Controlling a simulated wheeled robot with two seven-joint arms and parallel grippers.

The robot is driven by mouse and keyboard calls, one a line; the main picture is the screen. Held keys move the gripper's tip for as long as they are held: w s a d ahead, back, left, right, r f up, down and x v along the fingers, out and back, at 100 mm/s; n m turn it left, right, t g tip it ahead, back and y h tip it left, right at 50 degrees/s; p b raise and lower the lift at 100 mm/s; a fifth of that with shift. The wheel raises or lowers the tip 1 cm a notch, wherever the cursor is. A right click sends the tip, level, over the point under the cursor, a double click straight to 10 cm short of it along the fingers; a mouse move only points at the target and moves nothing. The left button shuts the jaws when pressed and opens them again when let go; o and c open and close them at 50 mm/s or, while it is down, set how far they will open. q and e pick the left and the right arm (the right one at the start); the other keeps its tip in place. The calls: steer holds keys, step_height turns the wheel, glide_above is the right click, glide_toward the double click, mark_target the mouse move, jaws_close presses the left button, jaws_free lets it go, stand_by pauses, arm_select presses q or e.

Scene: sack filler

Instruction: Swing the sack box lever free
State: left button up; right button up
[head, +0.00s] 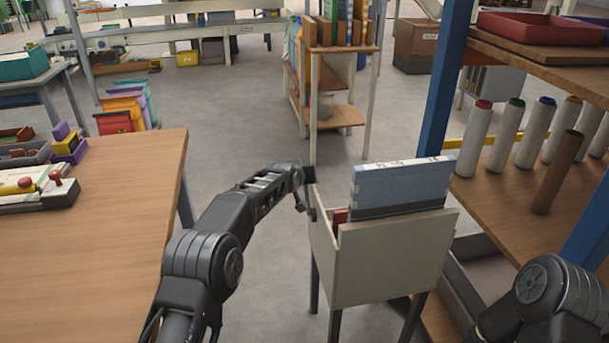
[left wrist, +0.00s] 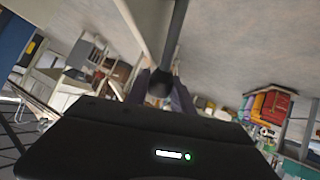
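The sack box (head: 385,262) is a cream open-topped box on dark legs. A blue-grey flat pack (head: 400,188) stands upright in it, with a bit of red beside it. My left gripper (head: 307,196) is at the box's upper left corner. In the left wrist view, a dark rod ending in a rounded knob, seemingly the lever (left wrist: 161,84), lies between the fingers of my left gripper (left wrist: 162,92). I cannot tell whether the fingers press on it. In the head view the lever is not distinct from the gripper. My right gripper is out of view.
A wooden table (head: 90,235) is at the left. A shelf rack with a blue post (head: 452,75) and several pale rolls (head: 505,135) stands at the right, close to the box. A small shelf (head: 335,75) is behind the box. Bare floor (head: 225,130) lies between.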

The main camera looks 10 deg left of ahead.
arm_select(q)
steer(key=o, duration=0.4)
steer(key=shift+o, duration=0.2)
steer(key=d+v, duration=0.1)
steer(key=v, duration=0.6)
steer(key=shift+s+a+r, duration=0.2)
steer(key=shift+s+a, duration=0.15)
steer(key=shift+a, duration=0.15)
steer(key=shift+c, duration=0.3)
